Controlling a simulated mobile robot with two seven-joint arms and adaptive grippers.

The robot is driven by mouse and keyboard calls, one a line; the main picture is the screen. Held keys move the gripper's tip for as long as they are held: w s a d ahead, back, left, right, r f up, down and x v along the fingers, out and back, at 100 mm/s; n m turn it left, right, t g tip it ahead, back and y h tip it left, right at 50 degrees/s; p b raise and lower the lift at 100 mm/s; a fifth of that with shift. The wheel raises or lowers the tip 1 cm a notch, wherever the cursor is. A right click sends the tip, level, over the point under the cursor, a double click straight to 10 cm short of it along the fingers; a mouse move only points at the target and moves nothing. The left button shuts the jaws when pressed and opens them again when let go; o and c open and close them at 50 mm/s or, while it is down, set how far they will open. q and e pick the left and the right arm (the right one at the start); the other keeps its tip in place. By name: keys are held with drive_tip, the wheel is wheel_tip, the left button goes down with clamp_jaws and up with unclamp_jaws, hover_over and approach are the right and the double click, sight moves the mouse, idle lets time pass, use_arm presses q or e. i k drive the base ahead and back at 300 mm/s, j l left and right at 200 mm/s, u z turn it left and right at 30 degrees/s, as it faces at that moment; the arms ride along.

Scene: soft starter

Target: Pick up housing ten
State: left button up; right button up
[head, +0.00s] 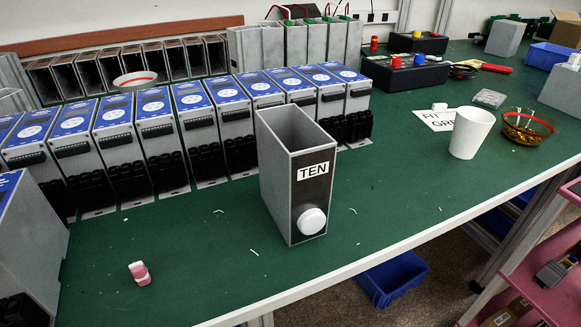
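Housing ten (276,185) is an open-topped, upright grey box on the green bench near its front edge. Its dark front face carries a white label reading TEN and a round white knob near the bottom. Its inside looks empty as far as I can see. Nothing is touching it from above. Neither of my grippers shows in the head view.
A row of blue-topped grey units (160,125) stands behind the housing. A white cup (471,133) and an amber bowl (527,126) stand to the right. A small pink object (139,273) lies front left. A blue bin (392,278) sits below the bench. Bench right of the housing is mostly clear.

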sight(297, 157)
drive_tip(key=l+u, duration=0.3)
drive_tip(key=k+l+u, duration=0.15)
drive_tip(key=l+u, duration=0.2)
drive_tip(key=k+l+u, duration=0.15)
drive_tip(key=l+u, duration=0.15)
drive_tip(key=l, duration=0.15)
